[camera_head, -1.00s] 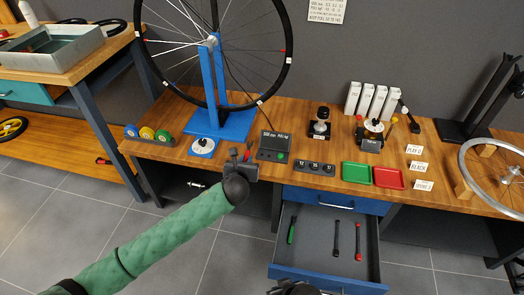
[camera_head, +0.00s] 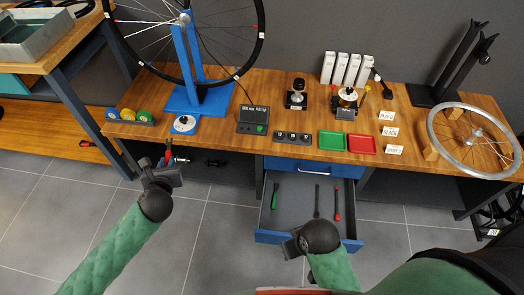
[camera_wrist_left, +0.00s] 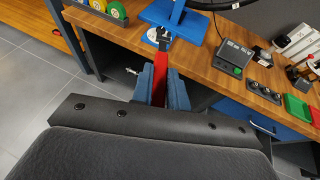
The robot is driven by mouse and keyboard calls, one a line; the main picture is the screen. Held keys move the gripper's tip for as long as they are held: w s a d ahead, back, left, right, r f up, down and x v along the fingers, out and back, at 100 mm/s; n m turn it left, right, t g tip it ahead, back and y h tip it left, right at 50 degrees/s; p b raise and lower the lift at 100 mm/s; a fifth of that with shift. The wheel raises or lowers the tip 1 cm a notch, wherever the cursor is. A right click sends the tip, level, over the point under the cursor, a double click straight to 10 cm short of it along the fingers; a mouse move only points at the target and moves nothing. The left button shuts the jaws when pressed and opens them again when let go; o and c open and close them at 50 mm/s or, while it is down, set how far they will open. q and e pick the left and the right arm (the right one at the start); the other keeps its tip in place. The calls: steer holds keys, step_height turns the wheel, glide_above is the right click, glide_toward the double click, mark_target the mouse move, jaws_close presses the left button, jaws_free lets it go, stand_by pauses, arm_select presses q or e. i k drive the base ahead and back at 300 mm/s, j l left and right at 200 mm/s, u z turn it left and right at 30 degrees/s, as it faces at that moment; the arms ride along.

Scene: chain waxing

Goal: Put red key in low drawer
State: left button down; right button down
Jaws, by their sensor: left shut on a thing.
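My left gripper (camera_head: 168,163) is shut on a red key (camera_wrist_left: 161,78), held in front of the bench's left part, clear of the bench top. In the left wrist view the red handle stands between the two fingers (camera_wrist_left: 162,92), with a dark end pointing away. The low drawer (camera_head: 296,212) is open below a shut blue upper drawer (camera_head: 290,164). In it lie a green-handled tool (camera_head: 275,197), a dark tool (camera_head: 317,203) and a red-handled tool (camera_head: 337,205), apart from each other. My right gripper (camera_head: 290,246) is at the drawer's front edge; its fingers are unclear.
The bench top (camera_head: 225,145) carries a wheel stand (camera_head: 197,100), a scale display (camera_head: 253,119), green (camera_head: 332,140) and red (camera_head: 361,143) trays and a wheel rim (camera_head: 435,145). A side table (camera_head: 50,55) stands at the left. Floor (camera_head: 215,240) between my arms is free.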

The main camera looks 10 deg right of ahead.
mark_target(308, 186)
steer(key=k+l+z, duration=0.15)
steer(key=l, duration=0.65)
steer(key=k+l+z, duration=0.15)
steer(key=l, duration=0.6)
steer(key=l+z, duration=0.15)
steer(key=l, duration=0.65)
